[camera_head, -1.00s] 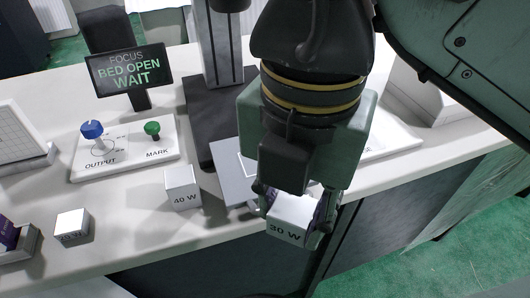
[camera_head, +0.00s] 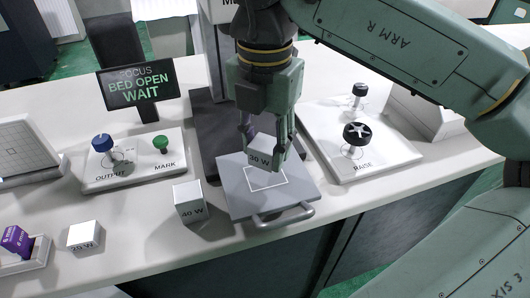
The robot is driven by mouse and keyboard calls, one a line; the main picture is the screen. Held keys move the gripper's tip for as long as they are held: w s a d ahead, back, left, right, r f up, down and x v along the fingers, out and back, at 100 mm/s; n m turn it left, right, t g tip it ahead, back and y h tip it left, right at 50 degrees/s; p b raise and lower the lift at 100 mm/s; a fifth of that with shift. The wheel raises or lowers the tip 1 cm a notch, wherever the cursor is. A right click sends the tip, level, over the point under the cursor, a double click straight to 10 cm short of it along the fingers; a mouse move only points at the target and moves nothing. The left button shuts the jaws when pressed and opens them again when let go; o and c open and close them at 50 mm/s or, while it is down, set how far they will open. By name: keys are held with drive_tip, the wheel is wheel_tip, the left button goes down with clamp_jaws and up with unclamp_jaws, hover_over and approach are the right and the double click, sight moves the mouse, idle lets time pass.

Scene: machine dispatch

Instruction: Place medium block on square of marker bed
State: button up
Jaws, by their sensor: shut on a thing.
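My gripper (camera_head: 265,146) points down and is shut on a white block labelled 30 W (camera_head: 262,151). The marker bed is a grey plate (camera_head: 237,198) with a handle at its front edge. The white square outline (camera_head: 265,186) on the bed is partly covered in the picture by the block.
A 40 W block (camera_head: 188,203) stands just left of the bed, and a 20 W block (camera_head: 84,236) farther left. A panel with OUTPUT and MARK knobs (camera_head: 132,171) lies behind them. The RAISE wheel panel (camera_head: 375,165) is right of the bed. A screen (camera_head: 139,85) reads BED OPEN WAIT.

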sight(265, 160)
drive_tip(key=shift+f, duration=1.55)
drive_tip(key=shift+f, duration=0.1)
drive_tip(key=shift+f, duration=0.15)
drive_tip(key=o, duration=1.3)
wheel_tip(265, 160, up, 12)
drive_tip(key=shift+r, duration=0.25)
